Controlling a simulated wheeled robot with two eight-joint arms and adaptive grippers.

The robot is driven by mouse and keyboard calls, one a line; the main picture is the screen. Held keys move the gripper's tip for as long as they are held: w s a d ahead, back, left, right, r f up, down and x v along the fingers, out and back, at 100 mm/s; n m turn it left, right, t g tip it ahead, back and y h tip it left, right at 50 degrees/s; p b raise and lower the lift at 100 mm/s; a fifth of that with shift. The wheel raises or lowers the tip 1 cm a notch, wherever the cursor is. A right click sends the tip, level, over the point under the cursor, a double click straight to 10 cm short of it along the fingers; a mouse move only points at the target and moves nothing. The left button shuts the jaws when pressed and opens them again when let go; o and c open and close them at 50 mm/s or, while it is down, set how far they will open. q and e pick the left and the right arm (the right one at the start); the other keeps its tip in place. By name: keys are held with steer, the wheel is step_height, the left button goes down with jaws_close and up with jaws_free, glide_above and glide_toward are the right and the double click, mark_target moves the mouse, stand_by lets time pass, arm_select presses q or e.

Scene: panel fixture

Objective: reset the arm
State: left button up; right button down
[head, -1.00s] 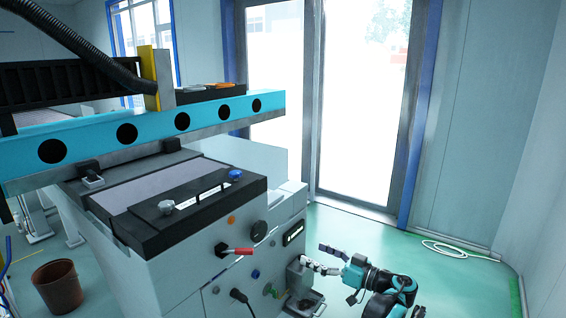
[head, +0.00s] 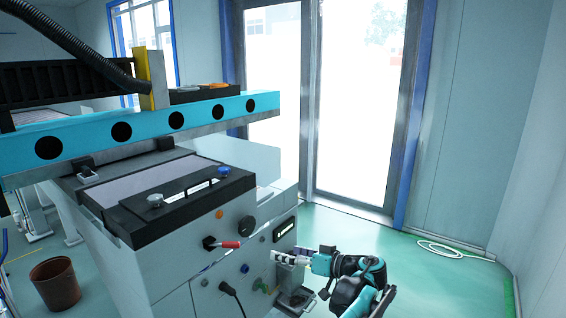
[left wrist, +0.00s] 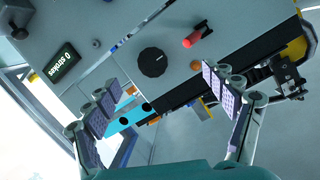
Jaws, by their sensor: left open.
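My left gripper (head: 288,257) is at the lower right in the head view, beside the front right corner of the grey panel fixture (head: 165,265). In the left wrist view the left gripper (left wrist: 158,108) has its two padded fingers spread wide with nothing between them. Beyond the fingers the wrist view shows the fixture's face, with a black knob (left wrist: 153,62), a red-tipped handle (left wrist: 197,37) and a small display (left wrist: 62,62). The fingers look apart from these controls. My right gripper is in neither view.
A blue beam (head: 140,130) runs across the fixture's top. A small metal bracket (head: 296,298) stands out low on the fixture near my gripper. A brown bin (head: 55,285) is at lower left. Green floor (head: 400,262) is open to the right, with a white hose (head: 455,250) by the wall.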

arm_select(q)
steer(key=s+a+f+m+g+h+b, duration=0.1)
steer(key=s+a+f+m+g+h, duration=0.15)
steer(key=s+a, duration=0.5)
steer(key=s+a+f+m+g+h+b, duration=0.1)
steer(key=s+a+h, duration=0.25)
steer(key=a, duration=0.65)
steer(key=s+a+f+m+h+b, duration=0.1)
steer(key=s+f+h, duration=0.2)
steer(key=s+f, duration=0.3)
steer(key=s+a+f+m+t+h+b, duration=0.1)
steer(key=s+f+h, duration=0.2)
steer(key=s, duration=1.3)
step_height(320, 180, down, 3)
steer(key=shift+h, duration=0.3)
